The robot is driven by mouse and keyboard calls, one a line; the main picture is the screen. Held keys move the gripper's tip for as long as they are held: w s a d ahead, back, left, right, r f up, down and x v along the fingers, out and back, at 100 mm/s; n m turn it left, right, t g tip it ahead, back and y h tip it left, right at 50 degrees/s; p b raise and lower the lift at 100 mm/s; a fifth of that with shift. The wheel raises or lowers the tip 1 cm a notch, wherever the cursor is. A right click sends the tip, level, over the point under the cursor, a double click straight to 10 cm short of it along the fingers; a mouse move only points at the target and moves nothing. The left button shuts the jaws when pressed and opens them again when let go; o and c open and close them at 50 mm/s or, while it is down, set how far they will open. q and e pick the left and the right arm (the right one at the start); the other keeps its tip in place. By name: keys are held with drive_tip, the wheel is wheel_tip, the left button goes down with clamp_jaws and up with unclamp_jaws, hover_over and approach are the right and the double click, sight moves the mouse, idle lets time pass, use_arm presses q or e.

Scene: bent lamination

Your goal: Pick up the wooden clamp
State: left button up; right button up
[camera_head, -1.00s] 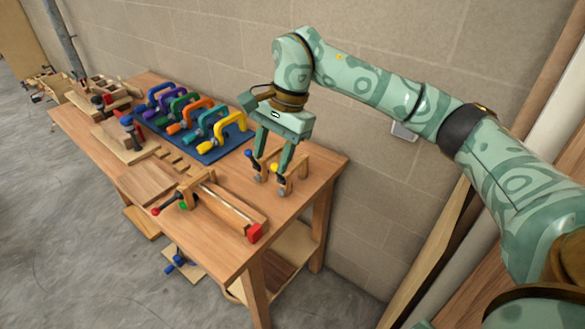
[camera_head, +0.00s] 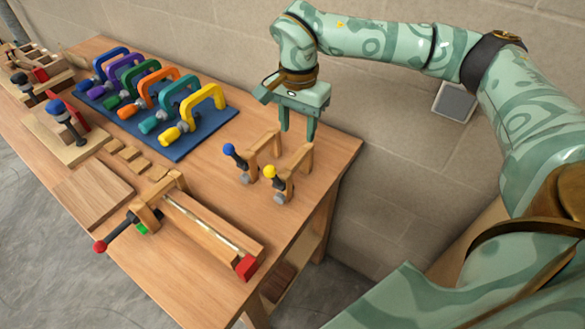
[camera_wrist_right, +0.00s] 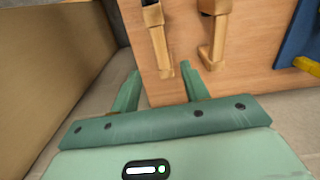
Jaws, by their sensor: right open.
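Two small wooden clamps stand near the right end of the workbench. One has a blue knob (camera_head: 266,144) and the other a yellow knob (camera_head: 296,164). My right gripper (camera_head: 298,132) is open and empty, pointing down by their far side. In the right wrist view, its fingertips (camera_wrist_right: 160,70) spread either side of the lower end of one wooden clamp (camera_wrist_right: 157,40); contact is not clear. The other wooden clamp (camera_wrist_right: 217,38) is to the right, outside the fingers. My left gripper is not in view.
A blue mat (camera_head: 200,147) with several colourful clamps lies left of the wooden clamps. A long wooden piece with a red end (camera_head: 215,232) lies in front. The bench's right edge (camera_head: 340,180) is close, with a block wall (camera_head: 395,150) behind.

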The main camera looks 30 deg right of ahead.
sight(295, 160)
drive_tip(key=f+b, duration=0.1)
drive_tip(key=f, duration=0.5)
drive_tip(key=shift+w+f, duration=0.2)
drive_tip(key=shift+s+f, duration=0.1)
drive_tip(key=shift+f, duration=0.35)
drive_tip(key=f, duration=0.1)
drive_tip(key=f+b, duration=0.1)
drive_tip(key=f, duration=0.1)
drive_tip(key=f+b, duration=0.1)
drive_tip(key=f, duration=0.1)
drive_tip(key=shift+s+a, duration=0.1)
drive_tip(key=shift+a, duration=0.25)
clamp_jaws()
